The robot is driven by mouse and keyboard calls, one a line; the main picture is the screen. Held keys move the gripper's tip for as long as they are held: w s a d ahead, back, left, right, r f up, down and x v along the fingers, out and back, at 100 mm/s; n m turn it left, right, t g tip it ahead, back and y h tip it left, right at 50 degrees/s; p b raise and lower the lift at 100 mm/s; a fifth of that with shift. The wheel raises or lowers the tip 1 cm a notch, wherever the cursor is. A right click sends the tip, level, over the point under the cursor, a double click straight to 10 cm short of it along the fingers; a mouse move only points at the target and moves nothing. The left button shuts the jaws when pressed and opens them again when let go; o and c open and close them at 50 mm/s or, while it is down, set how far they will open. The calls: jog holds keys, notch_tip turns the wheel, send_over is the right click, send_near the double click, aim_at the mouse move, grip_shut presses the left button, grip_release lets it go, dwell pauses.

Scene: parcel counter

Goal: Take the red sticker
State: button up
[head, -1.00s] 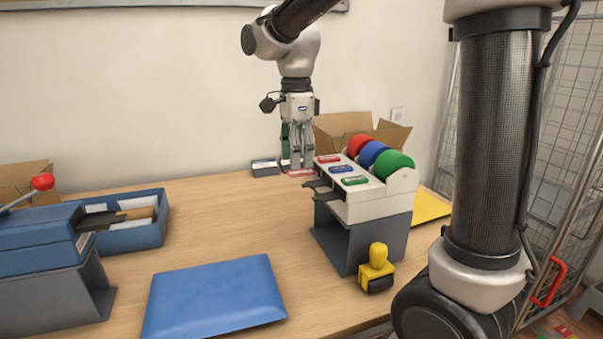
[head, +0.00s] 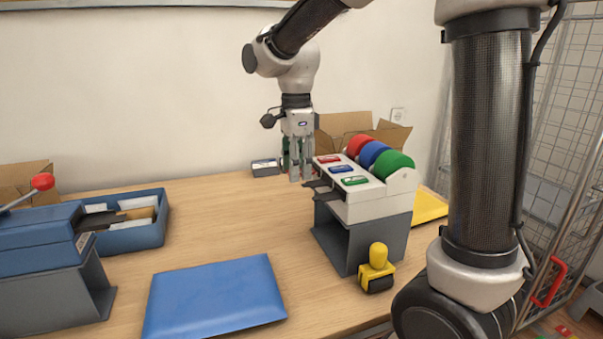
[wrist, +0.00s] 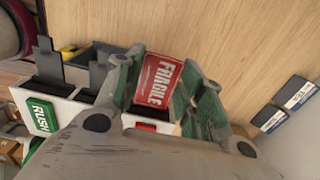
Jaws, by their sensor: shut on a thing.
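The red sticker (wrist: 158,80), printed FRAGILE, lies between the fingers of my gripper (head: 300,176) in the wrist view. The gripper is shut on it, just left of the sticker dispenser (head: 380,203). In the head view I cannot make out the sticker at the fingertips. The dispenser carries a red roll (head: 358,146), a blue roll (head: 374,153) and a green roll (head: 395,164), with matching buttons on top. Its dark tongues show in the wrist view, with no sticker visible on the two clear ones.
A yellow-handled stamp (head: 377,268) stands in front of the dispenser. A blue parcel (head: 215,297) lies at the front. A blue tray (head: 145,235) and a red-knobbed machine (head: 35,240) are at the left. An open carton (head: 345,125) stands behind. The table middle is clear.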

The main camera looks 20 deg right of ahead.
dwell(0.3)
jog(key=shift+a+r, duration=0.3)
jog(key=shift+r, duration=0.45)
jog(key=shift+a+r, duration=0.3)
jog(key=shift+r, duration=0.45)
notch_tip(320, 180, up, 9)
jog(key=d, duration=0.1)
